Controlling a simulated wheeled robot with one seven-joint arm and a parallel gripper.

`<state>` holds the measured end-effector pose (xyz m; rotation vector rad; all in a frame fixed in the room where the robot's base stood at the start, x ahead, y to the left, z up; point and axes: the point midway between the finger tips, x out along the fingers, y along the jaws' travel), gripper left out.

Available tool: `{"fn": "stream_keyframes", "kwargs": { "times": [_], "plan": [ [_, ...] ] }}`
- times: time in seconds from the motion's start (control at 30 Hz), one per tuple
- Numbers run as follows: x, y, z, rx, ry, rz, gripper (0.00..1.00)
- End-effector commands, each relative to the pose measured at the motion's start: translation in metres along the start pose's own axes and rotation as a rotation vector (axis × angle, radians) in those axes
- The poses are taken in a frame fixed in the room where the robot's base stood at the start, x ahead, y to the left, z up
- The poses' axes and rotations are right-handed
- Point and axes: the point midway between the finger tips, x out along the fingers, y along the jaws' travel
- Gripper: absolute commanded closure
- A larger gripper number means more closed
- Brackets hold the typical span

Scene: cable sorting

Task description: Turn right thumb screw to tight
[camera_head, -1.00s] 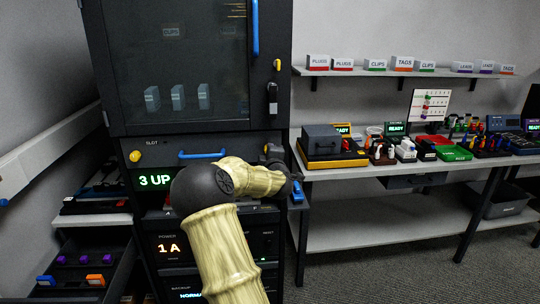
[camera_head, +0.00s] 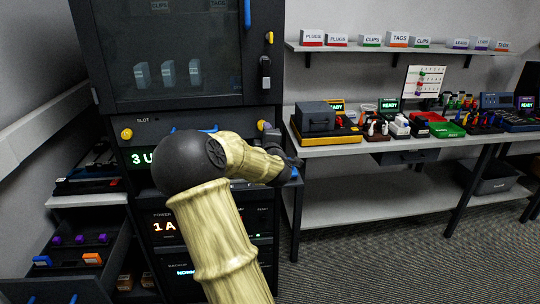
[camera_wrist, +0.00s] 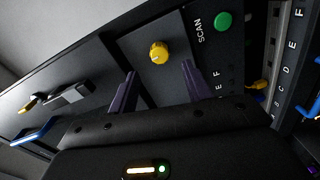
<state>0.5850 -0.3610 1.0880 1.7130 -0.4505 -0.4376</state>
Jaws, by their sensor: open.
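The right thumb screw (camera_wrist: 159,52) is a yellow round knob on the dark cabinet panel in the wrist view. My gripper (camera_wrist: 159,70) is open, with one dark purple finger on each side of the knob's line. The knob shows just beyond the fingertips, with a gap to each; I cannot tell the depth between them. The left yellow thumb screw (camera_head: 126,133) shows at the panel's left end.
A green SCAN button (camera_wrist: 223,21) is close to the right finger. A grey latch (camera_wrist: 70,95) and a blue handle (camera_wrist: 35,131) lie to the left. An open drawer (camera_head: 70,262) stands at lower left, and a loaded bench (camera_head: 400,145) is at right.

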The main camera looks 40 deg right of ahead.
Motion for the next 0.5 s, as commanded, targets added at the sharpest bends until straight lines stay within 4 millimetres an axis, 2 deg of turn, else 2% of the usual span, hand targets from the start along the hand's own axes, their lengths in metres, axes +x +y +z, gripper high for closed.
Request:
{"fn": "stream_keyframes", "kwargs": {
  "times": [0.5],
  "plan": [
    [-0.093, 0.001, -0.001, 0.004, 0.003, 0.001, 0.51]
  ]
}}
